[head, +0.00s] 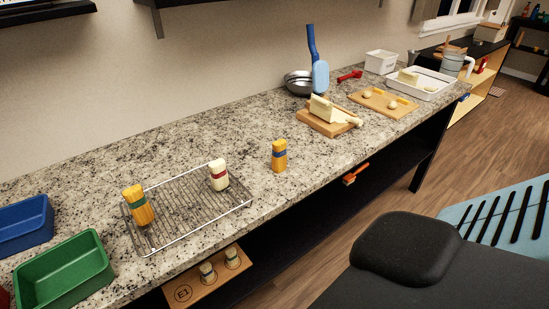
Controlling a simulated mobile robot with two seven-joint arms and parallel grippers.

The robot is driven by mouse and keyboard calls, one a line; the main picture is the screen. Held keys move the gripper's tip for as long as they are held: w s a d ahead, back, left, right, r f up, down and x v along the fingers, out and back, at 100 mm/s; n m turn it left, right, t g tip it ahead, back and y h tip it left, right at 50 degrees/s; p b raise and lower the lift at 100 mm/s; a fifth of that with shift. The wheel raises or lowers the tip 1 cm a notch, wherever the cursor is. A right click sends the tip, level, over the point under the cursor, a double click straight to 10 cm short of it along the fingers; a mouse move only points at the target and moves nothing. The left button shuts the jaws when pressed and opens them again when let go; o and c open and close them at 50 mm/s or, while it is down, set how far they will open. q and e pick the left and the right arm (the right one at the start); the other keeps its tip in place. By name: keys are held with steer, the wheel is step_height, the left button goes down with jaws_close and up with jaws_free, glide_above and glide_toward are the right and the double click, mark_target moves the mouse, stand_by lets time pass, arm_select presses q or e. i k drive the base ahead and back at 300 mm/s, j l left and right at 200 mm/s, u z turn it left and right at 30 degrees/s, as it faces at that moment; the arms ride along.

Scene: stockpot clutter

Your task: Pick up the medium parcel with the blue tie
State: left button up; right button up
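A yellow-orange parcel with a blue tie (279,155) stands upright on the granite counter, right of the wire rack and apart from it. A similar orange parcel with a green tie (138,205) leans slightly on the rack's left part. A pale parcel with a red tie (218,175) stands near the rack's right end. Neither of my grippers shows in the head view.
The wire rack (187,232) lies on the counter, with green (62,272) and blue (24,229) bins to its left. Right of the blue-tied parcel are a cheese board (333,128), a metal pan (298,82) and a white tray (432,92). Counter around that parcel is clear.

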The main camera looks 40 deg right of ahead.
mark_target(279, 149)
steer(key=j+z, duration=0.15)
steer(key=z, duration=0.25)
steer(key=j+z, duration=0.15)
steer(key=z, duration=0.25)
steer(key=j+z, duration=0.15)
steer(key=z, duration=0.2)
steer(key=j+z, duration=0.15)
steer(key=z, duration=0.25)
